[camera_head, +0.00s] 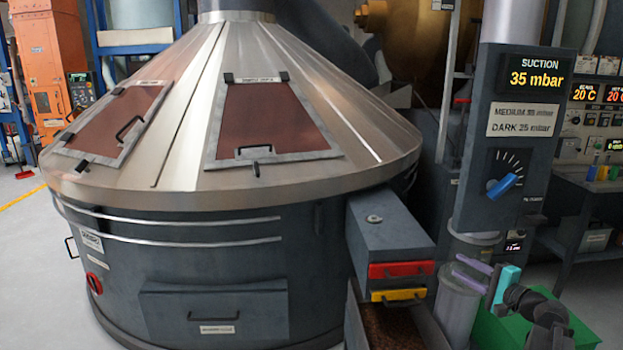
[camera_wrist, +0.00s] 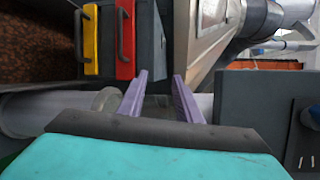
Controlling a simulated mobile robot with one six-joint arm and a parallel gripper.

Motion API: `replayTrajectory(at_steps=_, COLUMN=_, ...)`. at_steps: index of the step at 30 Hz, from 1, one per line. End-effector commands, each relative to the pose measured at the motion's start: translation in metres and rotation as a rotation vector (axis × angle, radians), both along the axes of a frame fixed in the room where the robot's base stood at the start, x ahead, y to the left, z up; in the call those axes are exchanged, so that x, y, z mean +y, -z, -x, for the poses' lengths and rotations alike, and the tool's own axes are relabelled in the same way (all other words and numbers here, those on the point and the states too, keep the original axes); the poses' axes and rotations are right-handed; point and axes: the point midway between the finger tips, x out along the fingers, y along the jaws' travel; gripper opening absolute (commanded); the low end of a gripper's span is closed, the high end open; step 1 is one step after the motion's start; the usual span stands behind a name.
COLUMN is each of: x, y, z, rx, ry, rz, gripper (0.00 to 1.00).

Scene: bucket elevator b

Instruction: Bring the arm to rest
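My gripper (camera_head: 470,275) shows at the lower right of the head view, with purple fingers and a teal body. The fingers stand apart with nothing between them, so it is open and empty. It is in front of the grey suction column (camera_head: 505,140) and to the right of the red handle (camera_head: 401,270) and yellow handle (camera_head: 398,294). In the wrist view my gripper (camera_wrist: 160,78) points toward the machine, with the yellow handle (camera_wrist: 89,38) and red handle (camera_wrist: 124,38) at the upper left. I see no contact with either.
A large conical machine (camera_head: 215,240) fills the left and middle. A pale cylinder (camera_head: 458,308) stands close to my gripper, and a green bin (camera_head: 500,330) is below it. The suction knob (camera_head: 505,185) is above. Free floor (camera_head: 35,270) lies at the far left.

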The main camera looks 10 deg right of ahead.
Motion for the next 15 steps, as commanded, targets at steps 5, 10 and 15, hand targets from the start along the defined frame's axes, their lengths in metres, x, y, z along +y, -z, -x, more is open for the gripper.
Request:
replayTrajectory(at_steps=5, x=0.069, y=0.06, z=-0.024, rx=0.085, ry=-0.101, rz=-0.015, gripper=0.31)
replayTrajectory(at_steps=10, x=0.132, y=0.115, z=-0.034, rx=0.172, ry=-0.195, rz=-0.011, gripper=0.31)
replayTrajectory(at_steps=15, x=0.196, y=0.172, z=-0.033, rx=0.265, ry=-0.293, rz=0.01, gripper=0.31)
